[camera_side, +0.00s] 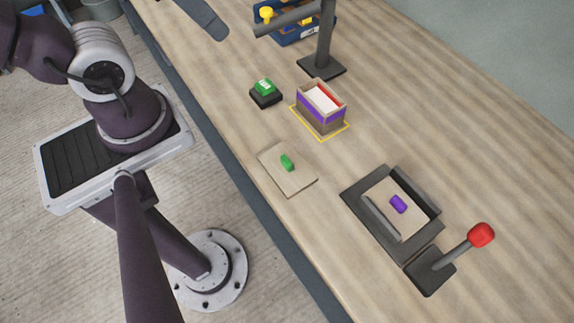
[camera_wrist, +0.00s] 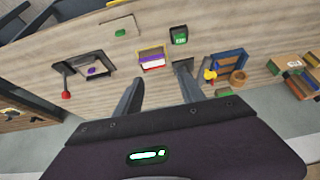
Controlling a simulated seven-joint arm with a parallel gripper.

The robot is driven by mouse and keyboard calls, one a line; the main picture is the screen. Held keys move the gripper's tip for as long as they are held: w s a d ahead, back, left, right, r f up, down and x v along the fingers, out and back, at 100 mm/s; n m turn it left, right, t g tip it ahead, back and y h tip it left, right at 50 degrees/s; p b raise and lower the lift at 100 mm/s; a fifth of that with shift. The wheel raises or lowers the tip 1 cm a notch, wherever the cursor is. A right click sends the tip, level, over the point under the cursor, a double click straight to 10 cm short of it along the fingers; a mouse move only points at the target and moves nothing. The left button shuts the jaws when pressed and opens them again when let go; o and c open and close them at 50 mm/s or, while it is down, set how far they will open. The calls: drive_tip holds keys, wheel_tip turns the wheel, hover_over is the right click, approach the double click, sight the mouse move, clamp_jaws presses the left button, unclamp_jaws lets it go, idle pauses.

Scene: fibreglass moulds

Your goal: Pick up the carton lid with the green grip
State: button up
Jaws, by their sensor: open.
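The carton lid with the green grip (camera_side: 273,171) is a flat tan panel lying on the wooden bench, with a small green block (camera_side: 287,162) on top. It also shows near the top of the wrist view (camera_wrist: 128,23). My gripper (camera_wrist: 160,75) is open and empty, its two dark fingers spread above the bench and well away from this lid. In the side view only a grey finger-like part shows at the top edge. An open carton (camera_side: 320,112) with a purple band stands inside a yellow outline, with white and red contents.
A second lid with a purple grip (camera_side: 398,204) sits in a dark fixture (camera_side: 426,222) beside a red-knobbed lever (camera_side: 480,236). A black device with a green top (camera_side: 265,92), a dark post (camera_side: 325,45) and a blue bin (camera_side: 290,30) stand farther back.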

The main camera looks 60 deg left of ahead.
drive_tip(key=shift+c, duration=1.2)
drive_tip(key=shift+r, duration=0.1)
